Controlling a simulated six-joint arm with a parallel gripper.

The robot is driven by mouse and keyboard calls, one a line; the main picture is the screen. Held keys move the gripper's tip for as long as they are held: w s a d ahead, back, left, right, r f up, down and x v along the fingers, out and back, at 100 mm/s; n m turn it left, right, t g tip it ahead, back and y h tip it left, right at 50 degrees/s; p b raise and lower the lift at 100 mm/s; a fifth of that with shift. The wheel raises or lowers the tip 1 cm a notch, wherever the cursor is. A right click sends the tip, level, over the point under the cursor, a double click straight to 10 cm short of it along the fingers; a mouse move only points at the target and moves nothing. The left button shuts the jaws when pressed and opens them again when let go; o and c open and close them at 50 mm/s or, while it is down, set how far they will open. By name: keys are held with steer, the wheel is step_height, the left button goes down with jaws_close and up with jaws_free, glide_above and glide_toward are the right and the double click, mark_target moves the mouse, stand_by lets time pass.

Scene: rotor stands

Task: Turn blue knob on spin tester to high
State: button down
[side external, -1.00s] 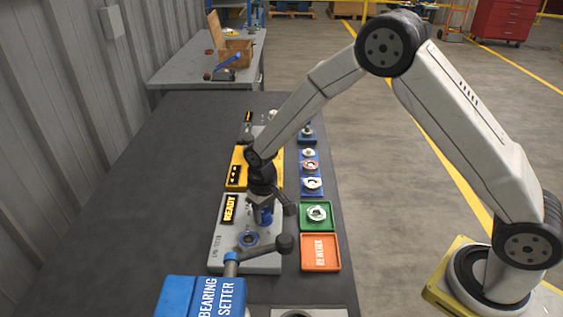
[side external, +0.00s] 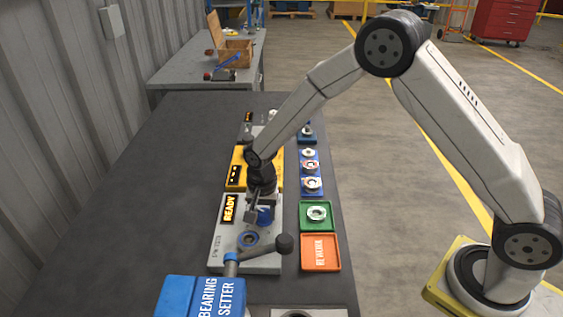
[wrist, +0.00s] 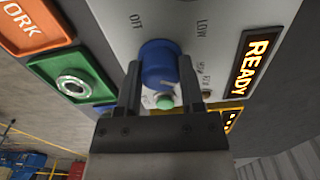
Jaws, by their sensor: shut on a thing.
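The spin tester (side external: 222,255) is a grey plate with a lit READY display (side external: 229,208), which also shows in the wrist view (wrist: 258,60). Its blue knob (wrist: 157,62) shows in the wrist view, with OFF to its upper left and LOW to its upper right. Another small label at its right is partly hidden by a finger. My gripper (wrist: 160,85) is shut on the blue knob, one finger on each side. A green button (wrist: 165,102) sits just beyond the knob, between the fingers. I cannot tell where the knob's pointer is.
A blue bearing setter (side external: 200,297) with a dark ball-ended lever (side external: 284,244) stands close in front. An orange REWORK tray (side external: 320,252) and a green tray (side external: 327,228) holding a rotor lie to the right. A yellow unit (side external: 237,170) stands behind.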

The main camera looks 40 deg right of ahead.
mark_target(264, 212)
steer(key=shift+m, duration=0.5)
steer(key=shift+c, duration=1.1)
jaws_free()
steer(key=shift+r, duration=0.1)
steer(key=shift+r, duration=3.85)
